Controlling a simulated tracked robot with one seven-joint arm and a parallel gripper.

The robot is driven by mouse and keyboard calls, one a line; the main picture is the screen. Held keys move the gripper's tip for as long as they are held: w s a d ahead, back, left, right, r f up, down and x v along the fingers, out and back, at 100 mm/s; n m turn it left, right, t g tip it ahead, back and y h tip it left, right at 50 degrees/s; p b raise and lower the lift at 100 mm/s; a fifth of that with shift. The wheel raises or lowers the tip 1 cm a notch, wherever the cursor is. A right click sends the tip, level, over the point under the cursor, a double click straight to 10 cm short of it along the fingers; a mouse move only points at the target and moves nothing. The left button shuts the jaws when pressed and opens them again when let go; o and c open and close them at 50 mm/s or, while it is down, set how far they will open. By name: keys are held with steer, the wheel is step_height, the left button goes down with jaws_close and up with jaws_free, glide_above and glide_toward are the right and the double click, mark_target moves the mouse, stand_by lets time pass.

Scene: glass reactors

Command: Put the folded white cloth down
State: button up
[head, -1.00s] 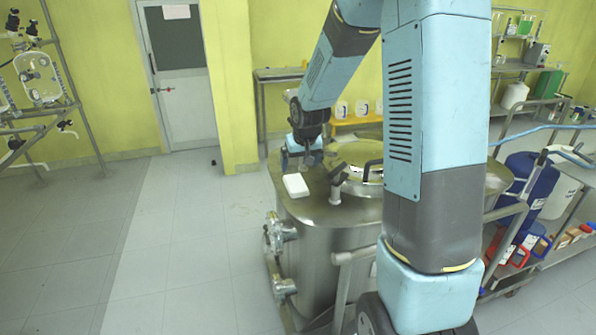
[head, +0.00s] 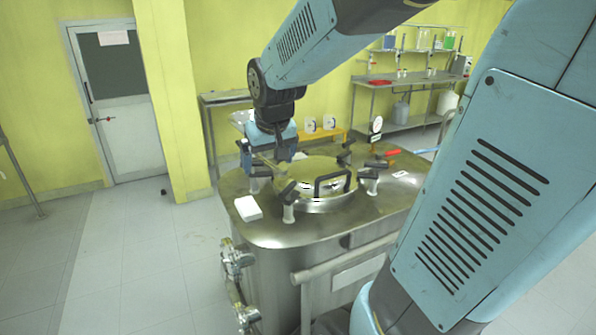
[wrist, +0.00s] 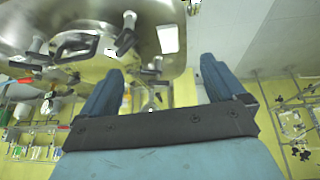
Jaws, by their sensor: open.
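The folded white cloth (head: 248,208) lies flat on the steel top of the vessel (head: 335,236), near its left edge and left of the round lid. It also shows in the wrist view (wrist: 168,38), lying on the steel top beyond my fingers. My gripper (wrist: 160,66) is open, with its two blue fingers spread apart and nothing between them. The cloth is apart from both fingers. In the head view my wrist is behind the cloth and to its right, over the back of the vessel, and the fingertips are hard to make out.
The round lid has a black handle (head: 334,181) and several black clamp knobs around it, close to my gripper. A small side table (head: 225,97) and a steel bench (head: 405,86) stand behind. Open floor (head: 130,265) lies left of the vessel.

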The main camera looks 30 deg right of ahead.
steer(key=s+r, duration=0.4)
steer(key=s, duration=1.1)
steer(key=shift+s+a+y, duration=0.15)
steer(key=shift+s+y, duration=0.1)
steer(key=shift+y, duration=0.05)
steer(key=shift+o, duration=0.3)
steer(key=shift+w, duration=0.1)
